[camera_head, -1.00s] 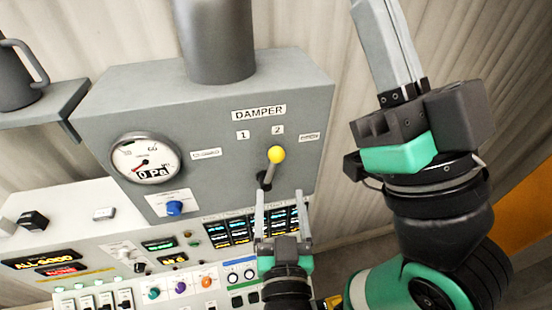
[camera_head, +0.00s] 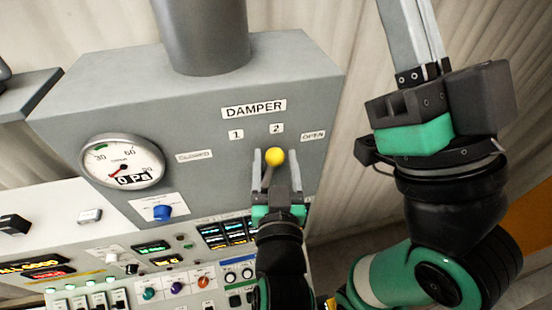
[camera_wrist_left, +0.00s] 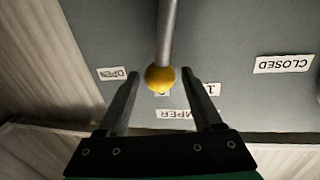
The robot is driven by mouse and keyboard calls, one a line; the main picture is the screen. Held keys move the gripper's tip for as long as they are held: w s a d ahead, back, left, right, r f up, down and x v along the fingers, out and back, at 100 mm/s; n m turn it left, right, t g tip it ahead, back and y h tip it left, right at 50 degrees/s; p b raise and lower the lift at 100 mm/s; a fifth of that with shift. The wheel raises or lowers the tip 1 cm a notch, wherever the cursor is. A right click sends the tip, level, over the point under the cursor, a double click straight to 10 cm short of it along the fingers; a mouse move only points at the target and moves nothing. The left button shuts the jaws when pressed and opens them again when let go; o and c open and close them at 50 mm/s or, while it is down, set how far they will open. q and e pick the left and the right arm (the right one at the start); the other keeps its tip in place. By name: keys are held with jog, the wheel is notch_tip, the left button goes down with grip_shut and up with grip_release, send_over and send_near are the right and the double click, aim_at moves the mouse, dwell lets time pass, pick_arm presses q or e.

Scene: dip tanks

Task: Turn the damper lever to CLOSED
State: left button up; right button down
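The damper lever, a grey rod with a yellow ball knob (camera_head: 275,156), stands on the front of a grey box under the label "2". The CLOSED label (camera_head: 194,155) is to its left and the OPEN label (camera_head: 312,135) to its right. My left gripper (camera_head: 273,152) is open, with one finger on each side of the lever near the knob. In the left wrist view the knob (camera_wrist_left: 160,78) sits between the spread fingertips, with gaps on both sides. The lever's base is hidden behind my gripper. My right gripper (camera_head: 408,30) is raised at the right, its fingertips cut off by the frame.
A round gauge (camera_head: 122,161) reading 0 Pa and a blue knob (camera_head: 163,213) are left of the lever. A thick duct (camera_head: 203,35) rises from the box. Below is a control panel with displays (camera_head: 152,247) and switches. The box face around the CLOSED label is clear.

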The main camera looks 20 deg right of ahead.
pick_arm(q)
grip_shut()
jog(key=shift+f, duration=0.1)
dwell(1.1)
